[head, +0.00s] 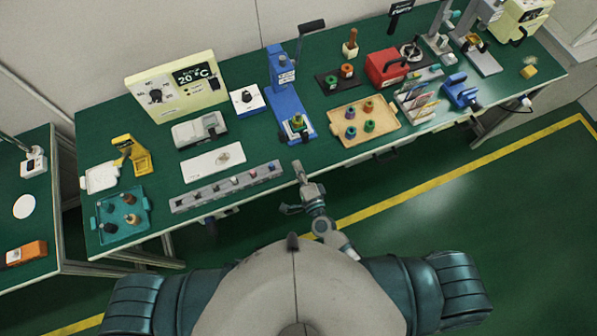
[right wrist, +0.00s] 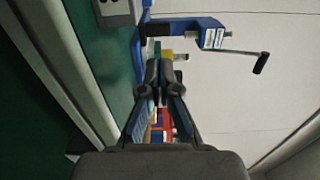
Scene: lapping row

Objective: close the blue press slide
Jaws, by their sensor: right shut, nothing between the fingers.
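The blue press (head: 284,88) stands on the green bench, with its black crank handle (head: 312,27) at the top. Its slide (head: 298,123) is low at the front of the base, with a small yellow-green piece on it. My right gripper (head: 298,168) is at the bench's front edge, in front of the press base and apart from it. Its fingers are shut and empty. In the right wrist view the press (right wrist: 188,30) appears sideways beyond my shut fingers (right wrist: 160,72); the slide cannot be made out there. My left gripper is not in view.
A grey strip with several knobs (head: 228,187) lies left of my right gripper along the front edge. A wooden tray (head: 383,113) with several coloured pieces is right of the press. A white box with a dial (head: 246,99) stands left of it. Floor before the bench is clear.

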